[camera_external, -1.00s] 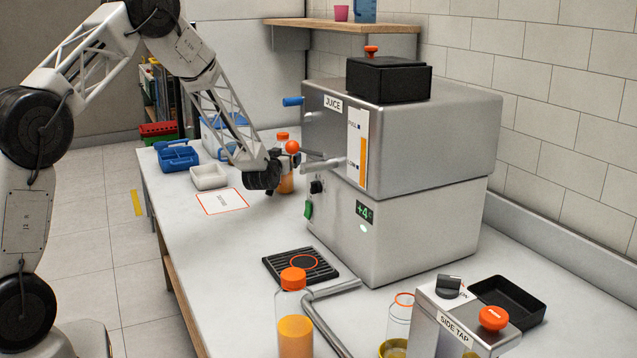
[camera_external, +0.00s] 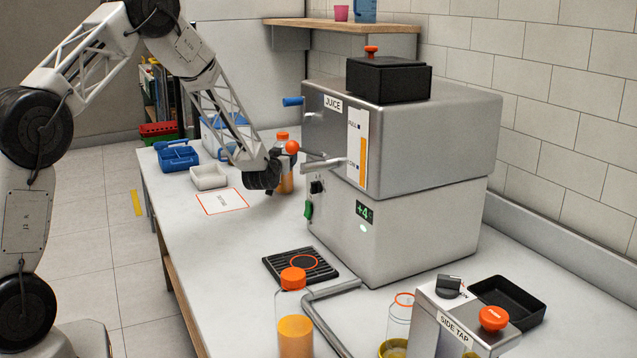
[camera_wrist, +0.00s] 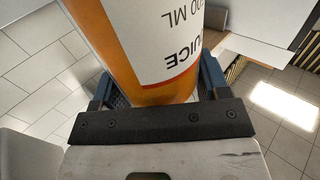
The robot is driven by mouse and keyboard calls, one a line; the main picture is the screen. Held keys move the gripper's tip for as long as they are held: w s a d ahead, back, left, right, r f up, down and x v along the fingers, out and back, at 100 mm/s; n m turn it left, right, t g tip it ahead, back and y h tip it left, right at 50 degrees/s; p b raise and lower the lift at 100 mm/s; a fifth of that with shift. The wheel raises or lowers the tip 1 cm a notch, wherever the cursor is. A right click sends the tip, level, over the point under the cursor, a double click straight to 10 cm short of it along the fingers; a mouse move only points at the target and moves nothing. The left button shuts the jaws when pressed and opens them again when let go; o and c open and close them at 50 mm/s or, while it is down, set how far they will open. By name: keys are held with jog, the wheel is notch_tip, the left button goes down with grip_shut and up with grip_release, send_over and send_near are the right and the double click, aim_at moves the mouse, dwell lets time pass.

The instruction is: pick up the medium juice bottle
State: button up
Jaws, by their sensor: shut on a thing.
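A juice bottle with an orange cap (camera_external: 282,136) stands upright at the back of the counter, left of the juice machine. My gripper (camera_external: 275,175) is at its lower part, partly hiding it in the external view. In the wrist view the bottle (camera_wrist: 150,70) fills the space between the fingers, and its white label shows "JUICE" upside down and part of a volume in ML. My gripper (camera_wrist: 155,95) is shut on this bottle, with a finger on each side. I cannot tell whether the bottle touches the counter.
The steel juice machine (camera_external: 400,220) stands right of my gripper, its handle and orange knob close by. A white tray (camera_external: 209,178) and blue caddy (camera_external: 177,157) lie left. Another orange-capped bottle (camera_external: 295,335) stands in front, near the drip grate (camera_external: 285,268).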

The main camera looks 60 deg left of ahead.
jog(key=s+d+r, duration=0.2)
jog(key=s+d, duration=0.2)
jog(key=s, duration=0.2)
jog(key=s+d+r, duration=0.3)
jog(key=s+d, duration=0.1)
jog(key=s, duration=0.3)
jog(key=shift+s+d, duration=0.25)
dwell(0.4)
dwell(0.5)
